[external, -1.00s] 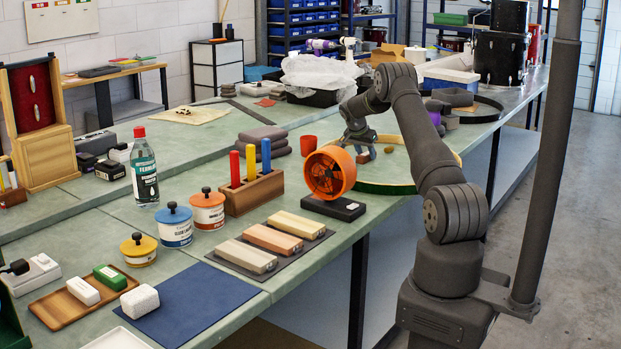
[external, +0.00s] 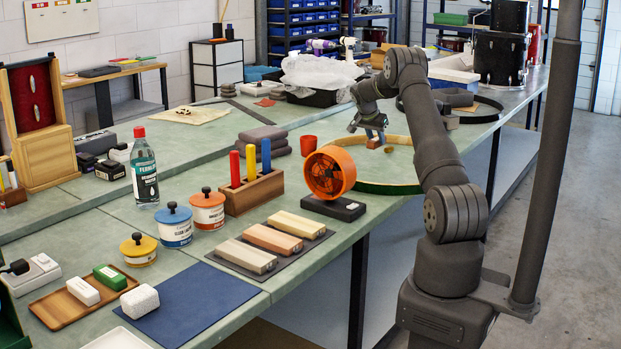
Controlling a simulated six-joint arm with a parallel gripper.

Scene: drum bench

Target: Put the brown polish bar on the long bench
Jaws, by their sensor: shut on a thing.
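My gripper (external: 373,137) is over the area inside the large wooden hoop (external: 390,188), in the middle distance. It points down and is shut on a small brown block, which looks like the brown polish bar (external: 373,143). The fingers partly cover the bar. I cannot tell exactly how high it is above the surface. The long bench (external: 230,109) has a pale green top that runs from front left to back right under the hoop.
A small brown lump (external: 388,149) lies close to the right of my gripper. An orange fan (external: 329,172) on a black base stands in front of the hoop. A white-wrapped bundle (external: 318,72) lies behind.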

